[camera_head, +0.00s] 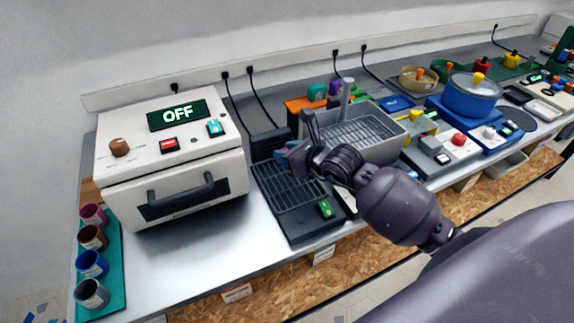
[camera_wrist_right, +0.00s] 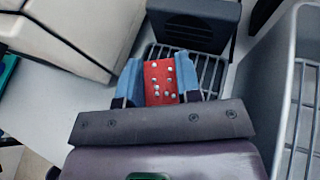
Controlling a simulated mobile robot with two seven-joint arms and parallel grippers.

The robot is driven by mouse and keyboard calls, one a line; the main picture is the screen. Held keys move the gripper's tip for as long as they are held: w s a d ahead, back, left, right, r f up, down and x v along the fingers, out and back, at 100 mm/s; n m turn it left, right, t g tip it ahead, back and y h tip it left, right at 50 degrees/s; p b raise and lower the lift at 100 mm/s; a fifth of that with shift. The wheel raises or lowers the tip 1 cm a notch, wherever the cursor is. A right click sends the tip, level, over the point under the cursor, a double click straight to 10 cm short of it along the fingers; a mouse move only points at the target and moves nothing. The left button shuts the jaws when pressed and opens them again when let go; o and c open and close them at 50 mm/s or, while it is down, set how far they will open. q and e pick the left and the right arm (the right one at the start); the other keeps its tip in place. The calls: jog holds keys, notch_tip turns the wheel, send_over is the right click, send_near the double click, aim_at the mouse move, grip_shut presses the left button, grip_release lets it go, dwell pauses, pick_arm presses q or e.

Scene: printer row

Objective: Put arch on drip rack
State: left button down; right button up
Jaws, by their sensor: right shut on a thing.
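My right gripper (camera_head: 292,151) is shut on a small red piece with pale dots (camera_wrist_right: 161,80), which I take for the arch. In the right wrist view the piece sits between the two blue fingers of the gripper (camera_wrist_right: 158,84); its full shape is hidden. A dark slotted rack (camera_head: 277,190), which looks like the drip rack, lies on the bench below the gripper. Its bars (camera_wrist_right: 209,74) show behind the held piece. Whether the piece touches the bars I cannot tell. My left gripper is out of view.
A white oven-like machine (camera_head: 172,160) reading OFF stands left of the rack. A grey basin with a wire grid (camera_head: 392,148) stands to its right. A dark upright block (camera_wrist_right: 195,22) stands behind the bars. Several cups stand on a teal mat (camera_head: 113,262) at far left.

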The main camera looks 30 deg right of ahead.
jog(key=shift+f, duration=2.1)
jog(key=shift+f, duration=0.15)
jog(key=o, duration=1)
jog(key=shift+s+r, duration=0.15)
jog(key=shift+r, duration=0.1)
jog(key=v, duration=1.1)
jog(key=shift+s+d+r, duration=0.15)
jog(key=shift+s+d, duration=0.05)
jog(key=shift+s, duration=0.1)
